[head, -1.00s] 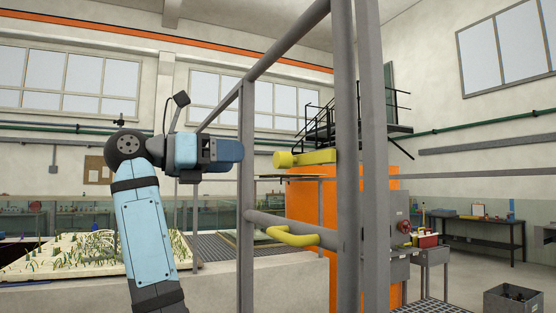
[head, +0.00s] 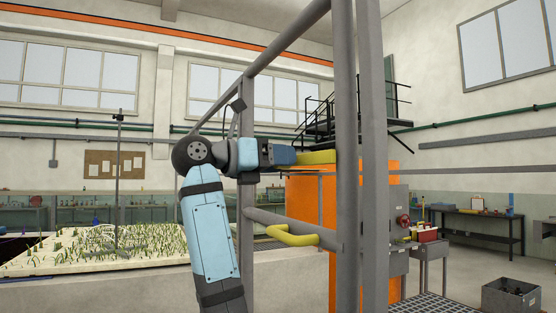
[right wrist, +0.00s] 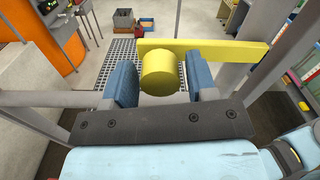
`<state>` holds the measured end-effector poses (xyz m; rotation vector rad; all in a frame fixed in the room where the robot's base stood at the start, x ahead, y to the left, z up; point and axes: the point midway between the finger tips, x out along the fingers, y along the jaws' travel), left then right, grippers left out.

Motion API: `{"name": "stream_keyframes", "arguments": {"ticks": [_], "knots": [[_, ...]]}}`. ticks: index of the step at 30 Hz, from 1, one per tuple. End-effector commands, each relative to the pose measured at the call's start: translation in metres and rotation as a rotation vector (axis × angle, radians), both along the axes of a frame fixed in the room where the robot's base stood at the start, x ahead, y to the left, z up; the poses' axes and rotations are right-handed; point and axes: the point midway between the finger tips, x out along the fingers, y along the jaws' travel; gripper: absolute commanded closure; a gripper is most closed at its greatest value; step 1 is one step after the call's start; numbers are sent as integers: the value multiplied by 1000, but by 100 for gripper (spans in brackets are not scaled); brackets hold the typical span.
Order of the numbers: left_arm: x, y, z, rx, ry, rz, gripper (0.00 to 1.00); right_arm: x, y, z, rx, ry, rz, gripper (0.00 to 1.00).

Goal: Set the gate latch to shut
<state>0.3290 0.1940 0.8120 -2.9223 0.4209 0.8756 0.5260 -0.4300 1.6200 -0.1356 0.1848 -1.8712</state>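The gate latch (head: 318,157) is a yellow bar at the grey gate post, lying about level in the head view. In the right wrist view its bar (right wrist: 225,50) runs to the right from a round yellow knob (right wrist: 160,73). My right gripper (head: 292,156) is at the knob end and hides the knob in the head view. In the right wrist view its blue fingers (right wrist: 162,80) stand on either side of the knob, with visible gaps. A bent yellow handle (head: 292,237) sits on the gate's lower rail. My left gripper is out of view.
Grey gate posts (head: 345,120) and rails stand close around my right arm. An orange cylinder (head: 380,180) and a grey control box with a red knob (head: 403,221) stand behind. A planted bed (head: 90,250) lies left. A dark crate (head: 511,296) is on the floor at right.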

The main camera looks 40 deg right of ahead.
Motion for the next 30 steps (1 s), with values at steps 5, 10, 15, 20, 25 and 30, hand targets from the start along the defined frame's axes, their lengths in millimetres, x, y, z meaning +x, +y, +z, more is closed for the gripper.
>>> {"name": "stream_keyframes", "arguments": {"ticks": [5,10,15,20,25,30], "knots": [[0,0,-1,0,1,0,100,0,0,0,0,0,0,90],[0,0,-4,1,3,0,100,-3,2,-1,1,-2,3,100],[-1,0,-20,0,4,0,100,-32,11,-4,1,-6,5,100],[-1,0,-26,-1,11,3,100,-50,16,-2,1,-2,2,100],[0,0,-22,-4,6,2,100,-52,17,0,1,-1,-1,100],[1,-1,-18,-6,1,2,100,-53,17,-1,2,-2,-3,53]]}}
